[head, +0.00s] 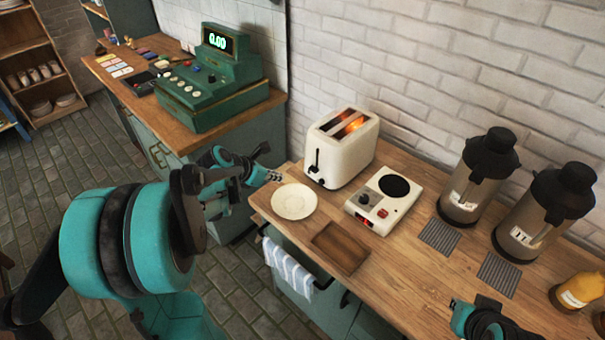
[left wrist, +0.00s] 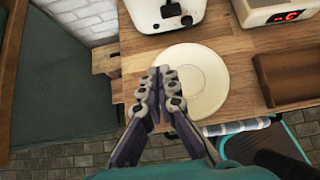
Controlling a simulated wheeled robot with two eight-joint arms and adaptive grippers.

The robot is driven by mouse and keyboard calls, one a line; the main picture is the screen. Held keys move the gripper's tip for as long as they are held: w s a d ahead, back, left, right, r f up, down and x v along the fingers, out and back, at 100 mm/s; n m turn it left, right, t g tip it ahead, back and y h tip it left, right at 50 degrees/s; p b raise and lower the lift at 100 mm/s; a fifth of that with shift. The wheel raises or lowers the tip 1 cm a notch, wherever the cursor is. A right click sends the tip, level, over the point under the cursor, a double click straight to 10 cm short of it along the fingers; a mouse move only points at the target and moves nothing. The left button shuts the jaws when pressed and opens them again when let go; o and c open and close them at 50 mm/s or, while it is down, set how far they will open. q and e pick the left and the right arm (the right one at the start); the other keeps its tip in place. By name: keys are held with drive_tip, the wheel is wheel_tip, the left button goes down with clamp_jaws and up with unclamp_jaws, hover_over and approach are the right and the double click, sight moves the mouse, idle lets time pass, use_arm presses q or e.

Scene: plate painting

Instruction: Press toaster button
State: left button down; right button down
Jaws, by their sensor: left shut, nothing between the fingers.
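The white toaster (head: 341,149) stands on the wooden counter against the brick wall, its two slots glowing orange. Its dark lever and a small knob are on the front face; the toaster's lower front also shows at the top of the left wrist view (left wrist: 148,14). My left gripper (head: 276,176) is shut and empty, left of the toaster near the counter's edge. In the left wrist view its fingertips (left wrist: 161,76) are together over the left part of a pale plate, short of the toaster. My right gripper (head: 466,306) shows only partly at the bottom right; its fingers are unclear.
The plate (head: 294,201) lies in front of the toaster. A white hot plate (head: 384,204) with a red display is to its right, with a brown wooden tray (head: 341,247) in front. Two dispensers (head: 477,180) stand farther right. A green cash register (head: 214,85) is on the left counter.

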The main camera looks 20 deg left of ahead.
sight(295, 188)
use_arm(q)
drive_tip(key=b+x, duration=0.3)
drive_tip(key=x, duration=0.7)
drive_tip(key=shift+f, duration=0.2)
drive_tip(key=w, duration=0.1)
drive_tip(key=w+d+b, duration=0.1)
drive_tip(key=w, duration=0.1)
drive_tip(key=shift+r, duration=0.1)
drive_tip(key=shift+w+d, duration=0.15)
drive_tip(key=shift+w, duration=0.25)
drive_tip(key=shift+r, duration=0.1)
